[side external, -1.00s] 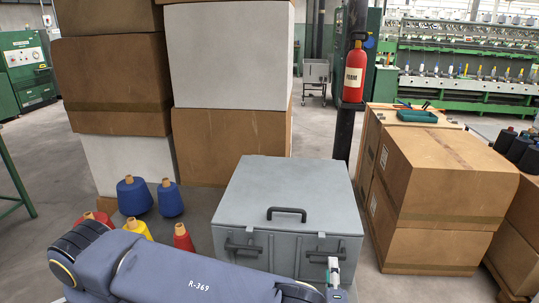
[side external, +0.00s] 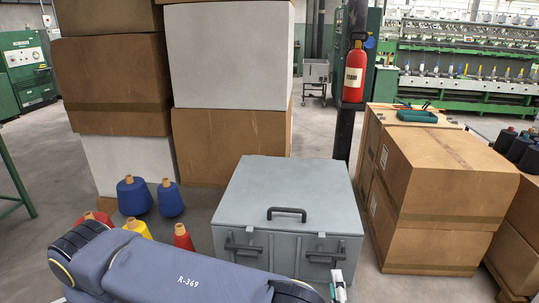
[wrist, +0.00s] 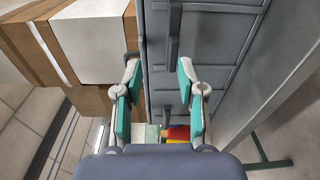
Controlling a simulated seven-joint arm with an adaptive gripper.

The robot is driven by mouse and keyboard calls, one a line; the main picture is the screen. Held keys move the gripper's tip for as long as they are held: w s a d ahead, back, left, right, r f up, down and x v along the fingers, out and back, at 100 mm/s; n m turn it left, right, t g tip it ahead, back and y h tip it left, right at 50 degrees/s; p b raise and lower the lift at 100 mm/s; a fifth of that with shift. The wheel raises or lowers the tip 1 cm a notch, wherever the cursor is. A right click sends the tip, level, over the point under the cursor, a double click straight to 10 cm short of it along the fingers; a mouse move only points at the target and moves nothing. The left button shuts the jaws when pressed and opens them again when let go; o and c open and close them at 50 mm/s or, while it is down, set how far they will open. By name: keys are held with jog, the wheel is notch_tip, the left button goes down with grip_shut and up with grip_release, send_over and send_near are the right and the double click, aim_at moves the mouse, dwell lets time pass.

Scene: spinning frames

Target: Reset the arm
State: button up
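My gripper (wrist: 157,88) is open in the wrist view, its two teal-padded fingers apart with nothing between them. In the side external view only a small white and teal part of my gripper (side external: 338,286) shows at the bottom edge, in front of the grey case's lower right. The grey case (side external: 255,200) has a closed lid with a black handle (side external: 287,211) on top and latches at the front. It also shows behind the fingers in the wrist view (wrist: 215,35). Whether the fingers touch it cannot be told.
Blue cones (side external: 134,196), a yellow cone (side external: 138,228) and red cones stand left of the case. Stacked cartons (side external: 115,85) rise behind it. More cartons (side external: 440,185) stand at right, by a dark post (side external: 344,130) with a red extinguisher (side external: 355,73).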

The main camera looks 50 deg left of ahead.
jog(key=w+a+r+n+g+h, duration=0.1)
jog(key=a+r+n+g, duration=0.3)
jog(key=a+r+n, duration=0.55)
jog(key=a+r+n+g, duration=0.4)
jog(key=a+r+g, duration=0.15)
jog(key=r, duration=0.65)
jog(key=s+a+r+n+h, duration=0.6)
jog(key=s+a+r+n, duration=0.3)
jog(key=s+n, duration=0.25)
jog(key=s+d+n+t+h, duration=0.2)
jog(key=s+n+t+h, duration=0.15)
jog(key=s+n, duration=0.7)
jog(key=d+n+h, duration=0.1)
jog(key=n, duration=0.1)
jog(key=s+d+f+n+h, duration=0.1)
jog(key=d+n, duration=0.1)
jog(key=n, duration=0.1)
jog(key=d+f+n+h, duration=0.1)
jog(key=d+n, duration=0.1)
jog(key=n, duration=0.1)
jog(key=shift+s+d+f, duration=0.1)
jog(key=shift+s+f, duration=0.05)
jog(key=shift+s, duration=0.25)
